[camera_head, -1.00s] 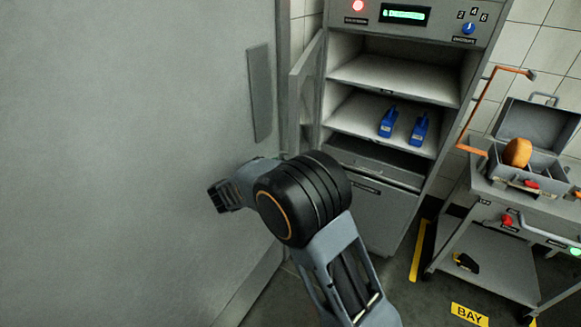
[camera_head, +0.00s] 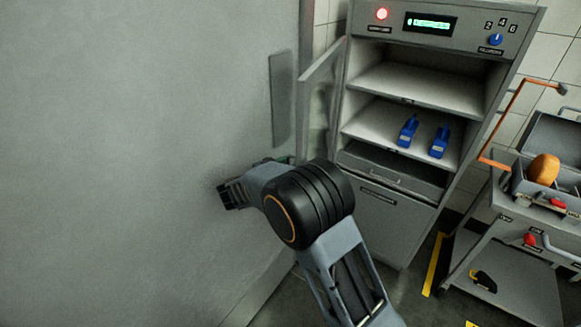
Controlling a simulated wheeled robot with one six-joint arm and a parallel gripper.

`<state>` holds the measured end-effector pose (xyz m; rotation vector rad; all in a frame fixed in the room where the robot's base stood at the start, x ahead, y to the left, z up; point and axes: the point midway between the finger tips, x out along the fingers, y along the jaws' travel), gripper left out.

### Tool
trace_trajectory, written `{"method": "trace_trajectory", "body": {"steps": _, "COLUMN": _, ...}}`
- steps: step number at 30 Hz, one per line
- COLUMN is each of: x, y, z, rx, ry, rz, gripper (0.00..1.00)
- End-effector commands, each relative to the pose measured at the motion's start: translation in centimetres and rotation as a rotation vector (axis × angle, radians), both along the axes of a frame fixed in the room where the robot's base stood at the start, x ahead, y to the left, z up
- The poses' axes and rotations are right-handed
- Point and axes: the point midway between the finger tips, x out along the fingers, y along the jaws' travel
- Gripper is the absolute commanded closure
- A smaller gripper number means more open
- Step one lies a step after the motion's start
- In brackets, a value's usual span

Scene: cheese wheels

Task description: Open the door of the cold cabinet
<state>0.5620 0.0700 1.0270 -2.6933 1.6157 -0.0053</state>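A grey cabinet (camera_head: 362,200) with a lit display and open shelves stands behind my arm. A narrow framed door (camera_head: 317,100) at its left side stands swung open, and its lower part is hidden by my arm. A large flat grey panel (camera_head: 130,120) with a long vertical strip (camera_head: 283,98) fills the left; I cannot tell if it belongs to a second cabinet. My gripper (camera_head: 226,195) points left, in front of the panel and below the strip's level. Whether it touches the panel, and whether its fingers are apart, I cannot tell.
Two blue objects (camera_head: 423,136) stand on the cabinet's middle shelf. A trolley (camera_head: 515,215) at the right carries an open case with an orange-brown wheel (camera_head: 543,169). An orange bent rod (camera_head: 510,115) rises beside it. Some floor shows between cabinet and trolley.

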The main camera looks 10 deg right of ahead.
Motion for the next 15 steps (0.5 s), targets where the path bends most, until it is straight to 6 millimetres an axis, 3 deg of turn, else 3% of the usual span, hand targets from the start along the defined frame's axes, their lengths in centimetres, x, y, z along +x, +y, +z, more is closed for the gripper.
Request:
{"method": "trace_trajectory", "body": {"steps": 8, "x": -0.2, "y": 0.4, "z": -0.2, "rx": 0.000, "ry": 0.001, "rz": 0.001, "gripper": 0.63}}
{"method": "trace_trajectory", "body": {"steps": 15, "x": -2.0, "y": 3.9, "z": -0.3, "rx": 0.002, "ry": 0.000, "rz": 0.007, "gripper": 0.63}}
